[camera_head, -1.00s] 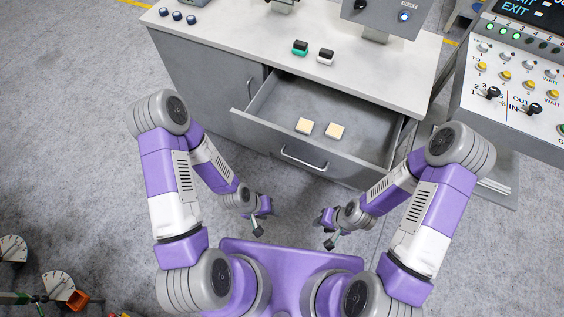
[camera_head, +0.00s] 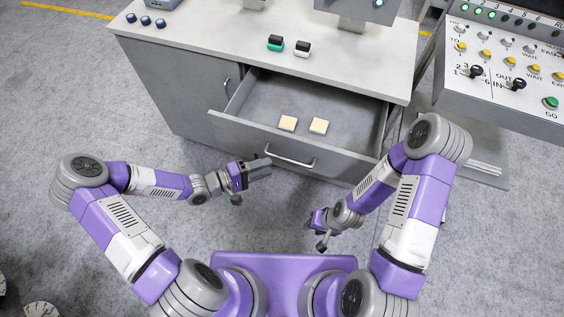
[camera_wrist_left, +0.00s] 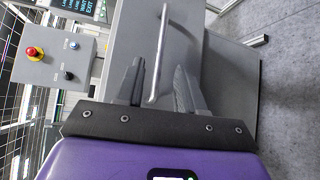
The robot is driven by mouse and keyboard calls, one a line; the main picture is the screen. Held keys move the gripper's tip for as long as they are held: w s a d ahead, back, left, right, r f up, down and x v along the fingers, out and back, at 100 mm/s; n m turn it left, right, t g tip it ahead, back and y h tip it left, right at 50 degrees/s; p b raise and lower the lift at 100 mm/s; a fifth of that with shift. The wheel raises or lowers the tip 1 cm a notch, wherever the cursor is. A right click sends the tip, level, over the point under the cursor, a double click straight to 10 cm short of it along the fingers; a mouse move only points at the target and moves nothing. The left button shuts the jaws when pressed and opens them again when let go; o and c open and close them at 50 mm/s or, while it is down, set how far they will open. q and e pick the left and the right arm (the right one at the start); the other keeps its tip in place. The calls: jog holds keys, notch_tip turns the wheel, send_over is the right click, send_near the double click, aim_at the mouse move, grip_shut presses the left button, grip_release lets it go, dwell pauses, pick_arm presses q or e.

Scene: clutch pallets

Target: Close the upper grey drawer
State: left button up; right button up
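The upper grey drawer (camera_head: 235,133) is pulled open from the cabinet in the head view. Its metal bar handle (camera_head: 290,162) is on the front face. My left gripper (camera_head: 262,167) is just left of the handle, pointing at the drawer front. In the left wrist view my left gripper (camera_wrist_left: 160,75) has its two dark fingers spread apart, and the handle bar (camera_wrist_left: 161,45) shows in the gap between them; I cannot tell whether they touch it. My right gripper (camera_head: 322,243) hangs low before my body, apart from the drawer; its fingers are too small to judge.
Two cream blocks (camera_head: 318,126) lie in the drawer. A green-black block (camera_head: 275,44) and a white-black block (camera_head: 302,49) are on the cabinet top (camera_head: 215,45). A control console (camera_head: 500,95) stands at right. The floor left of the cabinet is clear.

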pick_arm(q)
jog(key=b+x, duration=0.1)
jog(key=x, duration=0.5)
jog(key=shift+d, duration=0.35)
jog(key=shift+w, duration=0.1)
grip_shut()
